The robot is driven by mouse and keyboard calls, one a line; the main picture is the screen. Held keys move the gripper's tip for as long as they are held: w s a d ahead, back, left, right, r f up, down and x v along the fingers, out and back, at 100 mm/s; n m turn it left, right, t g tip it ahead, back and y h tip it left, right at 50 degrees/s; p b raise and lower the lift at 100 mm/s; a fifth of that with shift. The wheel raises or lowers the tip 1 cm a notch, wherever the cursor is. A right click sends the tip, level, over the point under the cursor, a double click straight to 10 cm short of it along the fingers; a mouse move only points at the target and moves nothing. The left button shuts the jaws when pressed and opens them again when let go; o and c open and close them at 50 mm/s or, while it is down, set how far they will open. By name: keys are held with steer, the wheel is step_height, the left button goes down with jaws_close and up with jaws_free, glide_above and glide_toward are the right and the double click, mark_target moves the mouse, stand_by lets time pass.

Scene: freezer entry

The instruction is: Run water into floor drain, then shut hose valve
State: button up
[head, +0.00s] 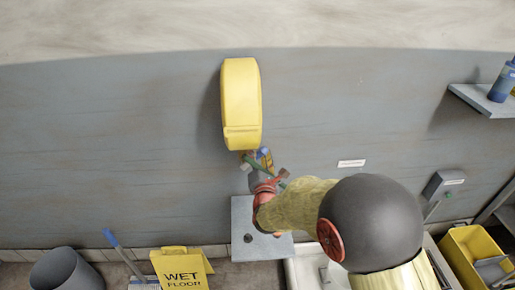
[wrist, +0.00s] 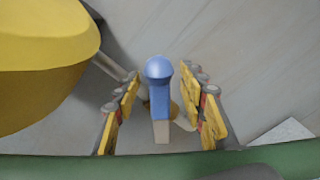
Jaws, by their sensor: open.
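A yellow rounded housing (head: 241,95), which looks like a hose reel, is on the grey wall. Just below it is a blue lever-like part (head: 265,155), likely the hose valve's handle. My gripper (head: 264,170) is at this spot, with its fingers spread. In the wrist view, the blue part (wrist: 161,98) has a rounded end and stands between my open fingers (wrist: 162,80), with gaps on both sides. A green band, perhaps the hose (wrist: 60,167), crosses the bottom of the wrist view. I cannot make out a floor drain or any running water.
A grey plate (head: 263,240) with a dark round spot is below my gripper. A yellow wet-floor sign (head: 181,268), a grey bin (head: 66,270) and a blue-handled tool (head: 122,252) stand at lower left. A yellow bucket (head: 461,252) is at lower right, a shelf (head: 480,99) at upper right.

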steer(key=shift+w+b, duration=0.45)
steer(key=shift+w, duration=1.5)
steer(key=shift+c, duration=0.3)
jaws_close()
